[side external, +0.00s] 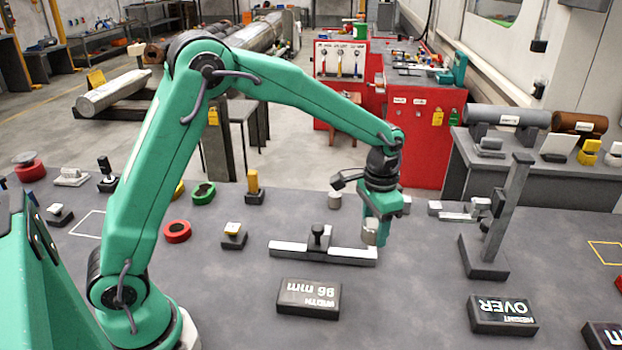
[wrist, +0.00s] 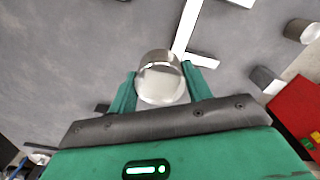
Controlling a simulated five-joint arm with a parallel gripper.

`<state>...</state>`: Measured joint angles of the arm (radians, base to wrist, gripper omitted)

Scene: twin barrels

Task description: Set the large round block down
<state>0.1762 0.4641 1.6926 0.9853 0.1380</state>
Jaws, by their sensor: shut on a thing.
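The large round block is a pale metallic cylinder (side external: 370,238), also clear in the wrist view (wrist: 161,84). My gripper (side external: 377,232) is shut on it, one green finger on each side in the wrist view (wrist: 158,92). In the side view the green finger partly hides the block. It is in front of or above the right end of a flat light metal gauge (side external: 345,253) with a dark knob. I cannot tell whether it touches anything below.
A dark "WIDTH 96 mm" sign block (side external: 308,298) lies in front of the gauge. A grey upright stand (side external: 490,235) is to the right, near a "HEIGHT OVER" sign block (side external: 502,314). A small cylinder (side external: 334,200) stands behind. Bare table lies between gauge and stand.

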